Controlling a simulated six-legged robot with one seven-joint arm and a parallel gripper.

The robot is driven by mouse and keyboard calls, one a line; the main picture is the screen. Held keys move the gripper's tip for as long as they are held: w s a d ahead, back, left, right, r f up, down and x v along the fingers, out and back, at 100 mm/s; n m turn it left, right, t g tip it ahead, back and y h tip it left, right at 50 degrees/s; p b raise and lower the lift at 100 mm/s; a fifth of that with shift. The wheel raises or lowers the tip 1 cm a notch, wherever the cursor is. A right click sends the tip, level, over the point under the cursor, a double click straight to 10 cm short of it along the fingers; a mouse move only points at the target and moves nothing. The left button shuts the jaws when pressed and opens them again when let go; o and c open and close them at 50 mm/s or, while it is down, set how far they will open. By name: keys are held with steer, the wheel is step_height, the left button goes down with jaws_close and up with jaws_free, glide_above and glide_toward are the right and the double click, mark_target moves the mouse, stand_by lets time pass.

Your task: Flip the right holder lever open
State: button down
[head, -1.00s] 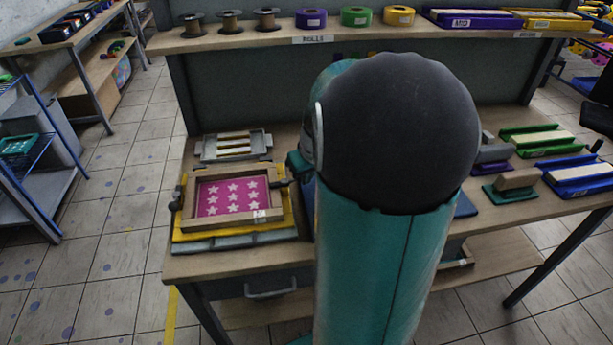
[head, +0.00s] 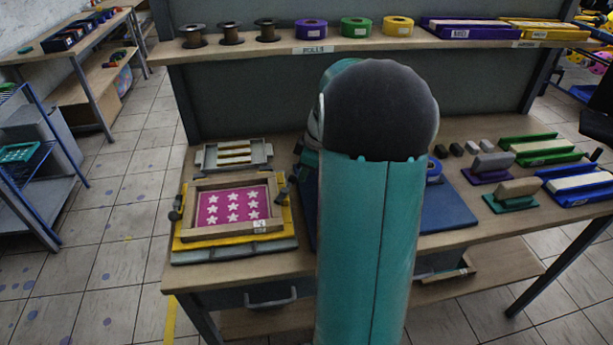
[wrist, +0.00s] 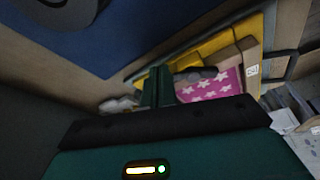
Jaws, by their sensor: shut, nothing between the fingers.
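The printing frame (head: 190,192) lies on the table at the left, its wooden border around a pink screen (head: 232,206) with white stars, over a yellow base. The right holder lever (head: 283,189) is a dark piece at the frame's right edge. The left holder lever (head: 176,205) is at its left edge. My gripper is hidden behind my arm in the head view. In the wrist view my gripper (wrist: 158,86) is shut and empty. Its fingers appear close beside a dark lever (wrist: 196,74) by the pink screen; I cannot tell whether they touch.
A grey rack (head: 233,155) stands behind the frame. A shelf (head: 440,38) with rolls runs above the table's back. A drawer handle (head: 271,298) is below.

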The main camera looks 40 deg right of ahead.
steer(key=w+n, duration=0.1)
steer(key=n, duration=0.2)
steer(key=shift+w+y, duration=0.3)
steer(key=shift+w, duration=0.05)
steer(key=w+n, duration=0.1)
steer(key=w+n+g, duration=0.1)
steer(key=n, duration=0.1)
steer(key=shift+a+y, duration=0.2)
steer(key=shift+y, duration=0.1)
steer(key=shift+w, duration=0.15)
steer(key=shift+d, duration=0.1)
